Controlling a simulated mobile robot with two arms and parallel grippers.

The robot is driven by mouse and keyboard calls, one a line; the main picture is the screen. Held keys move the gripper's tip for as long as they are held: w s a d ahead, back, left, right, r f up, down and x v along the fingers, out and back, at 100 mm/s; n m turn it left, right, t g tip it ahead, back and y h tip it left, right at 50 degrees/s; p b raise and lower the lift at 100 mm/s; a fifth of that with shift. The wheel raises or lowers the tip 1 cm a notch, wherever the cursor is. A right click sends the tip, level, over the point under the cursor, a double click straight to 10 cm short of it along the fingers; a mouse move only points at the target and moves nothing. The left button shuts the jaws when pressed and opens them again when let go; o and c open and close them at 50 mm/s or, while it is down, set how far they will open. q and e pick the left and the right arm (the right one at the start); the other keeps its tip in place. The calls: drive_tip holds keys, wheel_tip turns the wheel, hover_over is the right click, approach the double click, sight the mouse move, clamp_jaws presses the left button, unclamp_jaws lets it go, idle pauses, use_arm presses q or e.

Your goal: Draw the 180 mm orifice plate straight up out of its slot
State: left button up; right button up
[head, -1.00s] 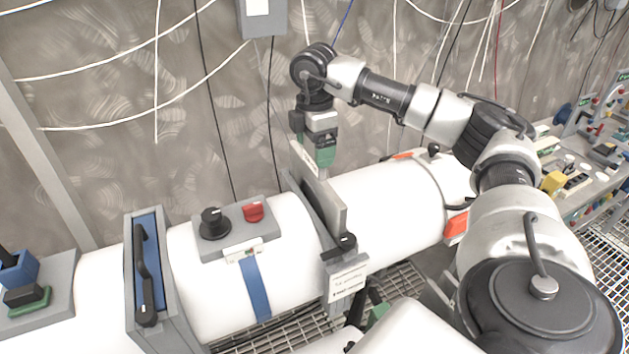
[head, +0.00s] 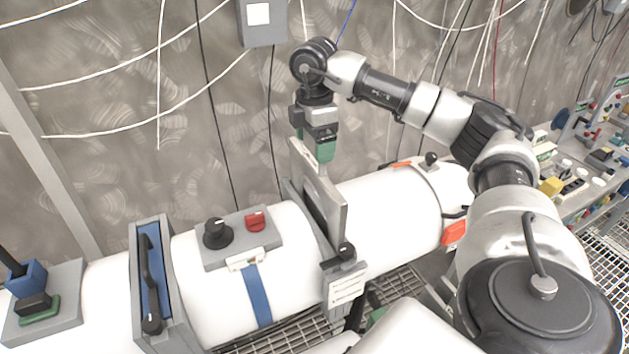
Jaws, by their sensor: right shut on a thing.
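The orifice plate (head: 327,205) is a flat grey plate standing upright in a narrow slot in the white pipe. Its upper part shows above the slot frame (head: 338,280); its lower part is hidden in the pipe. My right gripper (head: 321,162), with green fingers, points down over the plate's far upper part and is shut on it. The fingertips are partly hidden behind the plate. Low in the view, dark and green parts (head: 376,312) look like my left gripper, mostly hidden behind a white arm link; I cannot tell its jaw state.
A black clamp knob (head: 345,250) and white label sit on the slot's near side. To the left are a grey box with a black knob (head: 217,233) and red switch, and a blue-faced frame with a black handle (head: 152,280). Cables hang on the wall behind.

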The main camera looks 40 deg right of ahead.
drive_tip(key=shift+r+p, duration=0.65)
drive_tip(key=shift+r, duration=2.85)
wheel_tip(320, 180, up, 7)
drive_tip(key=shift+r, duration=0.1)
